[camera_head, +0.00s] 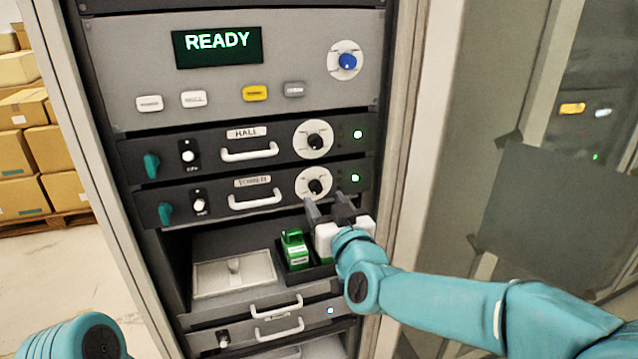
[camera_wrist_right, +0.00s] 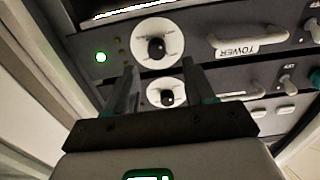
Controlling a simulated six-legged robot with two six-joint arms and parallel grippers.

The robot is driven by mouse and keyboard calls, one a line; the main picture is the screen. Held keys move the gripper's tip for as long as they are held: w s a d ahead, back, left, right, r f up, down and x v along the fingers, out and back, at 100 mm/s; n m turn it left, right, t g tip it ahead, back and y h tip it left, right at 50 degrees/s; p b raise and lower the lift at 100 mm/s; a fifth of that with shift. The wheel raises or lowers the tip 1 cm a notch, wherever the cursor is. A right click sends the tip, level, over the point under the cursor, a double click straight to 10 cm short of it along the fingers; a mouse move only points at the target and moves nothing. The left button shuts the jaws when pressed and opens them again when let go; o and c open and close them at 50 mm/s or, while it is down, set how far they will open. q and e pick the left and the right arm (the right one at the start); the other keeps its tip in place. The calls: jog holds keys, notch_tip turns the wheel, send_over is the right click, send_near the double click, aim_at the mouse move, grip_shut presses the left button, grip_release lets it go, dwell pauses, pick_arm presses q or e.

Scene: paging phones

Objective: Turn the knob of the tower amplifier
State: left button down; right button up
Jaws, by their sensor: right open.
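The tower amplifier (camera_head: 230,200) is a dark rack unit with a label, a white handle and a black knob (camera_head: 316,186) on a white dial. In the upside-down right wrist view, its knob (camera_wrist_right: 157,47) shows beside the TOWER handle and label. My right gripper (camera_head: 326,204) is open and empty, just below and to the right of this knob in the head view. In the wrist view, its fingertips (camera_wrist_right: 160,70) show on either side of the space between the two dials. I cannot tell their exact distance from the knob. My left gripper is out of view.
The similar HALL amplifier (camera_head: 240,143) sits directly above. Higher up is a grey panel (camera_head: 130,60) with a READY screen and blue knob. Below are a green device (camera_head: 296,252) and drawers with handles. The rack's right post (camera_head: 405,130) stands near my right arm.

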aim_at(317, 189)
jog(key=x, duration=0.3)
jog(key=p+x, duration=0.1)
jog(key=shift+w+d, duration=0.15)
jog(key=shift+w, duration=0.2)
jog(key=shift+w+a, duration=0.25)
jog(key=shift+w+d+f, duration=0.1)
jog(key=shift+c, duration=0.4)
grip_shut()
